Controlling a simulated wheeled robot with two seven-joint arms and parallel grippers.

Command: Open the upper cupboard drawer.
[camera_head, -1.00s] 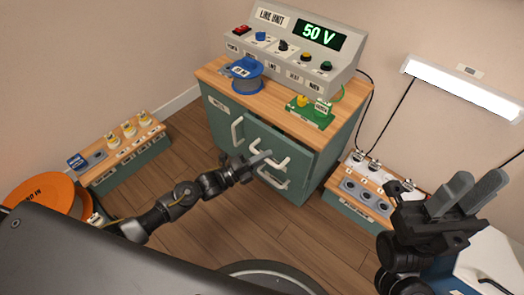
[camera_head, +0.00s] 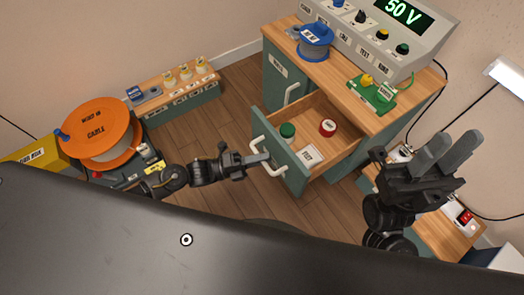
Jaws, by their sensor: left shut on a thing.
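The upper drawer (camera_head: 292,168) of the green cupboard (camera_head: 277,77) stands pulled out, with its inside in view. Its white handle (camera_head: 257,142) is on the drawer front. My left gripper (camera_head: 262,159) is shut on this handle, and its fingers hide the handle's middle. In the drawer lie a green round thing (camera_head: 287,131), a red round thing (camera_head: 327,127) and a white label card (camera_head: 309,154). My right gripper (camera_head: 453,139) is open and empty, to the right of the drawer.
On the cupboard's wooden top are a blue spool (camera_head: 315,44), a green block (camera_head: 371,95) and the line unit (camera_head: 370,35) reading 50 V. An orange cable reel (camera_head: 98,133) and a low bench (camera_head: 176,96) stand at the left. Floor (camera_head: 225,130) is clear left of the drawer.

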